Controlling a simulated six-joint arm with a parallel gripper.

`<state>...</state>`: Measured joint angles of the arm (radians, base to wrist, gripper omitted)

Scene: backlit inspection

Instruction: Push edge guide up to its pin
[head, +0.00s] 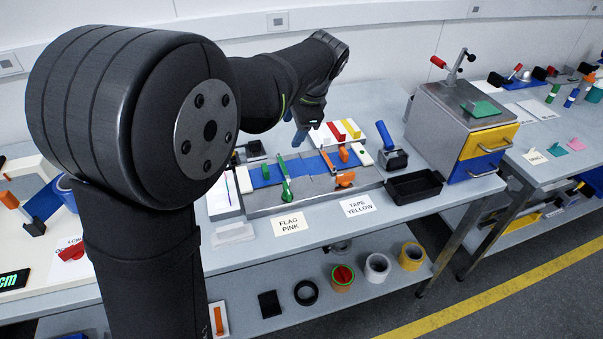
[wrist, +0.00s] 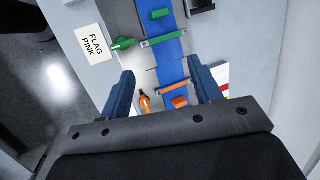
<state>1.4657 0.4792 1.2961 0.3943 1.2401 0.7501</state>
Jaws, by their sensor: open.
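A blue strip (head: 266,176) runs across a grey plate on the bench. A clamp bar with a green handle (head: 285,184) and one with an orange handle (head: 345,179) lie across it. Small green (wrist: 160,13) and orange (wrist: 180,102) blocks sit on the strip. I cannot tell which piece is the edge guide, and I cannot make out its pin. My gripper (wrist: 161,72) is open and empty above the plate, its blue fingers spread over the orange-handled bar and block in the wrist view. In the head view the gripper (head: 300,136) is at the plate's far side.
Cards reading FLAG PINK (head: 290,223) and TAPE YELLOW (head: 357,205) lie at the front edge. A black tray (head: 414,187) and a tape dispenser (head: 392,160) stand to the right, with a grey drawer cabinet (head: 440,120) beyond. Tape rolls sit on the shelf below.

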